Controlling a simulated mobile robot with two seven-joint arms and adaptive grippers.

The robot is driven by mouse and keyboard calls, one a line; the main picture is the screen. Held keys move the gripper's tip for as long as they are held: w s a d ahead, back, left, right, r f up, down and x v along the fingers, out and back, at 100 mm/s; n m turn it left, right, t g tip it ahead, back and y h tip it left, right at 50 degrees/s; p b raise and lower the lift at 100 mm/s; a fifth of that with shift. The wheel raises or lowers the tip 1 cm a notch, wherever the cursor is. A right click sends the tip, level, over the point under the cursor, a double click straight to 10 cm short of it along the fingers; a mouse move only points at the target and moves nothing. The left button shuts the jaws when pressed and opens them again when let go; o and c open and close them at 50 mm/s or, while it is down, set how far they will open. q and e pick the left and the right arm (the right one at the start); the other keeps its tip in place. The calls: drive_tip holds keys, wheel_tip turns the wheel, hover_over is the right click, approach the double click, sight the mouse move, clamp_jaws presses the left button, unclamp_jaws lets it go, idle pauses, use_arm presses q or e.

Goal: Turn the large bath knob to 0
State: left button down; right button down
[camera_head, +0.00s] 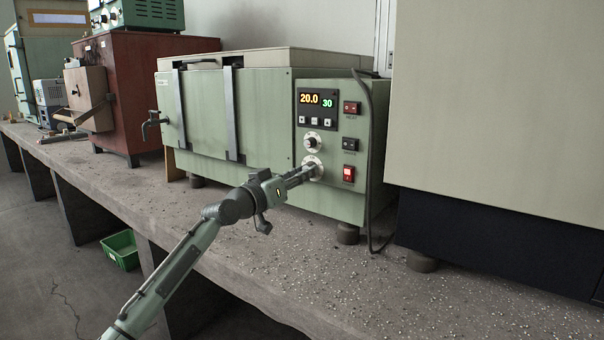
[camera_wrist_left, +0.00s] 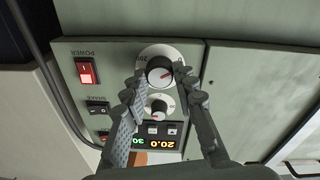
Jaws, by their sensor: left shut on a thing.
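The green bath (camera_head: 235,115) stands on the bench with its control panel at its right end. The large knob (camera_head: 317,163), on a white round dial, is the lower of two knobs. It also shows in the wrist view (camera_wrist_left: 159,69), where the panel appears upside down. A small reddish mark shows on its face; the exact reading is too small to tell. My left gripper (camera_head: 305,172) reaches the panel from the front left. Its two fingers are shut on the large knob, one on each side (camera_wrist_left: 161,76). My right gripper is out of view.
The smaller knob (camera_head: 311,141) sits just above, under a display (camera_head: 317,105) reading 20.0 and 30. A lit red switch (camera_head: 349,173) and other switches lie to the right. A large beige cabinet (camera_head: 490,110) stands right of the bath. The front bench top is clear.

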use_arm(q)
drive_tip(key=c, duration=1.2)
unclamp_jaws()
drive_tip(key=v, duration=1.2)
drive_tip(key=shift+s+f, duration=0.1)
drive_tip(key=shift+f, duration=0.05)
